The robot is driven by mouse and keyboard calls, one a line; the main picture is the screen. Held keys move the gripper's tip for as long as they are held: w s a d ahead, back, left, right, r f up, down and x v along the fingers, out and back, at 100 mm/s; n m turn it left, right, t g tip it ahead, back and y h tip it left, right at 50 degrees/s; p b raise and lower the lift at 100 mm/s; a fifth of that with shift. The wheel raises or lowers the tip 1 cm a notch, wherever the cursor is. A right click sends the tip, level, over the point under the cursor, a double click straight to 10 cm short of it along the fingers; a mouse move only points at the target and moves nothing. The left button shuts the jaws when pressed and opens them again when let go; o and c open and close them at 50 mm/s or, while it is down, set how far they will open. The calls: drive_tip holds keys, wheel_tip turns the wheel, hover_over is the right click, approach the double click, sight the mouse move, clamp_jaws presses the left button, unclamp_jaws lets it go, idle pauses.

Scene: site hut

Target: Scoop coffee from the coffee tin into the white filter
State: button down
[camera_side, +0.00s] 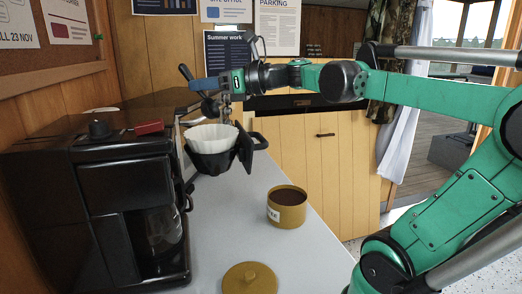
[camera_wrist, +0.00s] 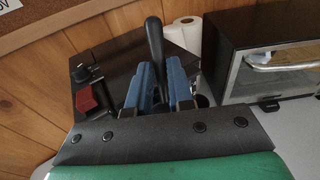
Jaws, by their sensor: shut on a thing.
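My gripper (camera_side: 205,83) has blue fingers and is above the white filter (camera_side: 211,132). In the wrist view my gripper (camera_wrist: 163,82) is shut on a black handle (camera_wrist: 154,45), which looks like the scoop's. The handle (camera_side: 185,72) sticks out past the fingers at the upper left. I cannot make out the scoop's bowl or whether it holds coffee. The filter sits in a black basket (camera_side: 212,163) at the front of the coffee maker. The mustard coffee tin (camera_side: 290,216) stands open on the counter to the right, with dark coffee (camera_side: 287,196) inside.
The black coffee maker (camera_side: 85,228) stands at left. The tin's lid (camera_side: 250,279) lies on the grey counter (camera_side: 222,225). The wrist view shows a paper towel roll (camera_wrist: 185,40) and a toaster oven (camera_wrist: 236,84). The counter between filter and tin is clear.

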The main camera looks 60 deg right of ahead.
sight(186, 68)
idle(0.4)
drive_tip(key=shift+w+a+g+y, duration=0.15)
drive_tip(key=shift+w+g+y, duration=0.1)
drive_tip(key=shift+g+y, duration=0.05)
drive_tip(key=w+g, duration=0.1)
drive_tip(key=g, duration=0.1)
drive_tip(key=w+a+g+h, duration=0.1)
drive_tip(key=g, duration=0.1)
drive_tip(key=w+f+n+g, duration=0.1)
drive_tip(key=g, duration=0.2)
drive_tip(key=shift+a+h, duration=0.4)
drive_tip(key=shift+d+f+m+g+h, duration=0.15)
drive_tip(key=shift+d+m+g+h, duration=0.35)
drive_tip(key=shift+g, duration=0.7)
drive_tip(key=shift+d+r+g+h, duration=0.1)
drive_tip(key=shift+r+g+h, duration=0.1)
drive_tip(key=shift+g+h, duration=0.1)
drive_tip(key=shift+r, duration=1.75)
